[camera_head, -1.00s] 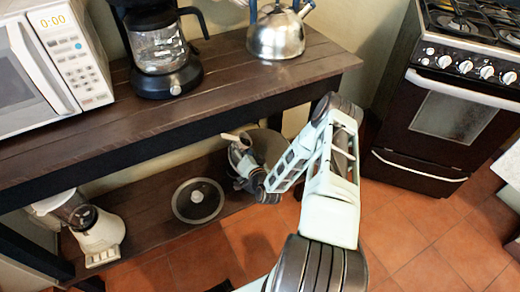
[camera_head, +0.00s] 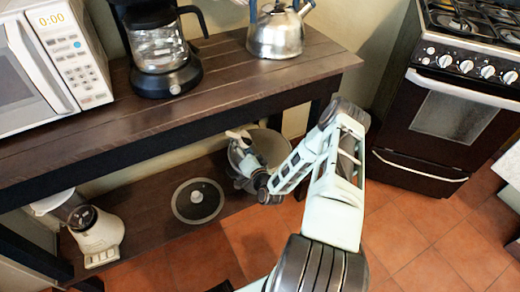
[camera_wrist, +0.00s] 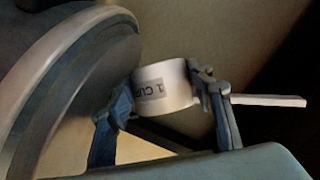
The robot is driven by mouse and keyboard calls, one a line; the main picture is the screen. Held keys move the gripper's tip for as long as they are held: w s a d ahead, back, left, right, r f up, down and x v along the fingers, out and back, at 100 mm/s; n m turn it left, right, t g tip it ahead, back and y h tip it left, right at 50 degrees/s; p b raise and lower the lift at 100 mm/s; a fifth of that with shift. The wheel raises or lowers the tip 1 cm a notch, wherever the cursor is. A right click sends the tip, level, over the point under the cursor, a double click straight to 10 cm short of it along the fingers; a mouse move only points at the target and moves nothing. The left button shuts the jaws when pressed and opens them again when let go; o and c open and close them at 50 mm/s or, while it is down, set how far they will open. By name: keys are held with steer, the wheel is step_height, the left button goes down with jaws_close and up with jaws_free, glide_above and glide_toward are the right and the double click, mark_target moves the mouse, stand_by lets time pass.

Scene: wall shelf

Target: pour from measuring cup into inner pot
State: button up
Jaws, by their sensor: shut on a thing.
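The white measuring cup (camera_wrist: 165,87), marked "1 CUP", is held between the two blue fingers of my gripper (camera_wrist: 168,108) in the wrist view. Its long white handle extends right; its contents are not visible. The inner pot (camera_wrist: 62,62), with a pale rim and dark inside, fills the left of that view beside the cup. In the head view the grey pot (camera_head: 272,143) stands on the lower shelf at its right end. My gripper (camera_head: 243,162) is at the pot's left side, with the cup's handle (camera_head: 239,134) showing above it. The cup's exact tilt cannot be told.
A round lid (camera_head: 197,201) lies on the lower shelf (camera_head: 150,205) left of the pot. A white blender (camera_head: 97,233) stands further left. The upper shelf (camera_head: 230,85) overhangs, carrying a microwave (camera_head: 60,60), coffee maker (camera_head: 160,60) and kettle (camera_head: 275,32).

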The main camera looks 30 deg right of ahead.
mark_target(242, 132)
steer(key=shift+s+d+r+m+t+b, duration=0.15)
steer(key=shift+r+m+t+b, duration=0.3)
steer(key=shift+m, duration=0.4)
steer(key=shift+d+r+m+t+b, duration=0.15)
steer(key=shift+r+m+t+b, duration=0.25)
steer(key=shift+m, duration=0.45)
stand_by(1.6)
steer(key=shift+s+d+r+m+t+b, duration=0.1)
steer(key=shift+s+d+m+t+b, duration=0.15)
steer(key=shift+d+m, duration=0.2)
steer(key=shift+s+d+r+m+t+b, duration=0.1)
steer(key=shift+s+d+m+b, duration=0.1)
steer(key=shift+d+m, duration=0.2)
stand_by(0.4)
steer(key=shift+d+r+m+t+b, duration=0.2)
steer(key=shift+r+m+t+b, duration=0.1)
steer(key=shift+r+m+b, duration=0.35)
stand_by(0.5)
